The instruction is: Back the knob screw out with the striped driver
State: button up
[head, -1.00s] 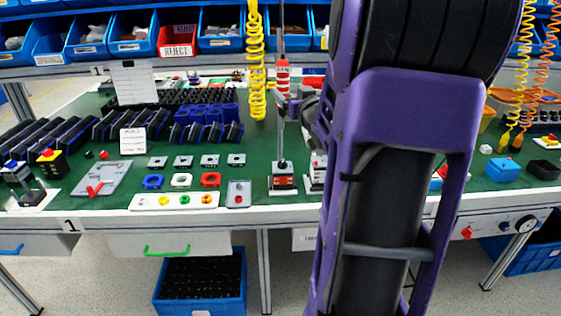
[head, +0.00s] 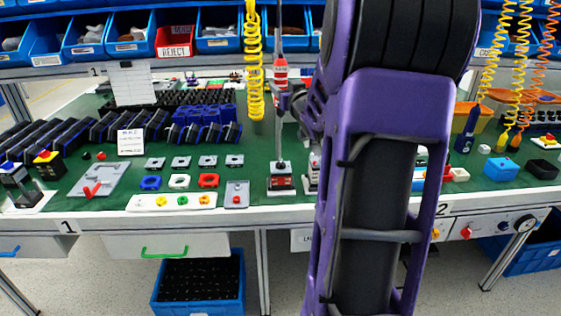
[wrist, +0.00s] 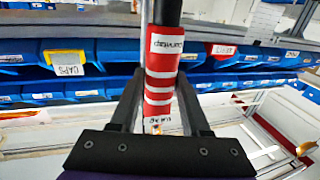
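The striped driver (head: 281,72), red with white bands, stands upright in the head view. Its thin shaft runs down to a small switch unit (head: 281,183) with a red, white and black body near the bench's front edge. In the wrist view the striped driver (wrist: 160,98) fills the gap between the two fingers of my gripper (wrist: 160,75). My gripper also shows from the side in the head view (head: 285,100), at the driver's lower grip. The fingers look shut on the driver. The knob screw is too small to make out at the shaft's lower end.
A second similar unit (head: 313,172) stands close to the right, partly behind my arm. A grey plate with a red knob (head: 236,196) lies to the left. A yellow coiled hose (head: 254,60) hangs just left of the driver. Blue bins (head: 219,35) line the back.

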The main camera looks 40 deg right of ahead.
aim_at(281, 120)
grip_shut()
jog(key=shift+f, duration=0.1)
jog(key=shift+f, duration=4.9)
